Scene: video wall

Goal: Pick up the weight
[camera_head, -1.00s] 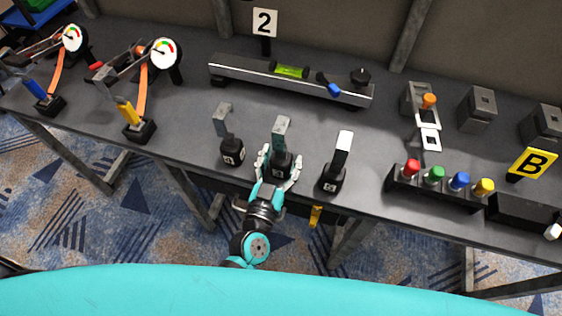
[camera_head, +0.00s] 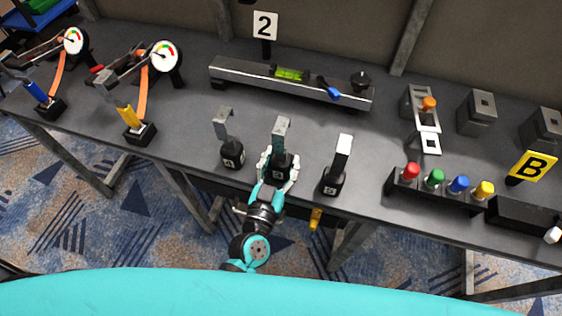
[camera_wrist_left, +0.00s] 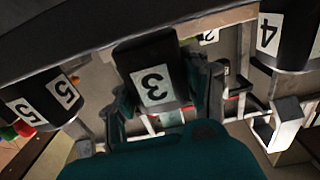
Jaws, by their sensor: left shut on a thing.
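Three dark weights with upright hooked tops stand in a row near the front edge of the table. The middle weight (camera_head: 281,140) has a grey-green top and shows a label 3 in the left wrist view (camera_wrist_left: 150,68). My left gripper (camera_head: 279,169) is shut on this middle weight, with a finger on either side of its body. I cannot tell whether the weight is clear of the table. My right gripper is not in view.
A beam with a green level (camera_head: 289,74) lies behind the weights. Two dial gauges with clamps (camera_head: 165,57) stand at the left. A rack of coloured knobs (camera_head: 437,191) stands at the right. The table (camera_head: 195,108) is clear between the weights and the beam.

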